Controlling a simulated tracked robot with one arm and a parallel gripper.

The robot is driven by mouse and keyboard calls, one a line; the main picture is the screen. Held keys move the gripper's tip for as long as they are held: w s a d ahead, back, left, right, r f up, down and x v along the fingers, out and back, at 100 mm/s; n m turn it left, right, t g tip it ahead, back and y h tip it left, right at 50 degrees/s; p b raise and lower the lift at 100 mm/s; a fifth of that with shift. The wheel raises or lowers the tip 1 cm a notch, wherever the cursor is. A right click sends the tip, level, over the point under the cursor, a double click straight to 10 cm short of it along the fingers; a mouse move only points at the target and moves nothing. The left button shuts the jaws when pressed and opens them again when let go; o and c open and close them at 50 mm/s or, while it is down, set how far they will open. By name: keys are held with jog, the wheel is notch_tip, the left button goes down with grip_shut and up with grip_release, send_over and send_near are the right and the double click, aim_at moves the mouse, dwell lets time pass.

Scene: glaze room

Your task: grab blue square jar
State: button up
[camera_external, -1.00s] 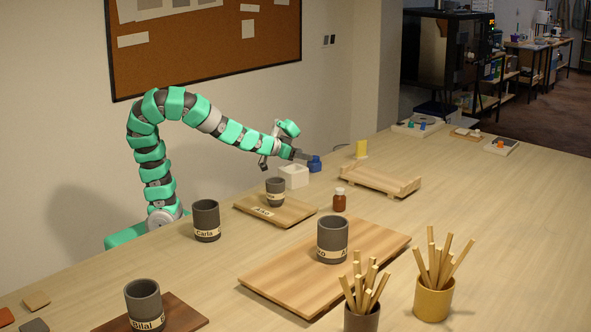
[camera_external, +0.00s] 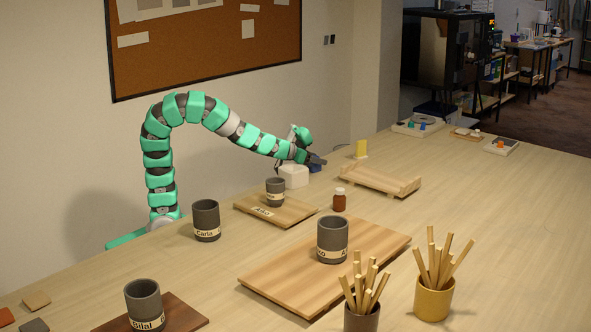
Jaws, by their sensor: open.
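The blue square jar (camera_external: 315,169) stands on the table behind and right of a white block-shaped container. Only its lower part shows; my gripper hides its top. My gripper (camera_external: 318,160) is open and right at the jar, over its upper part in this view. I cannot tell whether the fingers are around the jar or in front of it, or whether they touch it.
The white block-shaped container (camera_external: 293,176) stands close to the jar on the left. A dark cup (camera_external: 275,192) on a wooden board, a brown bottle (camera_external: 339,200), a wooden tray (camera_external: 381,181) and a yellow item (camera_external: 361,149) are nearby.

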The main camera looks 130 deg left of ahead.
jog(key=c, duration=1.1)
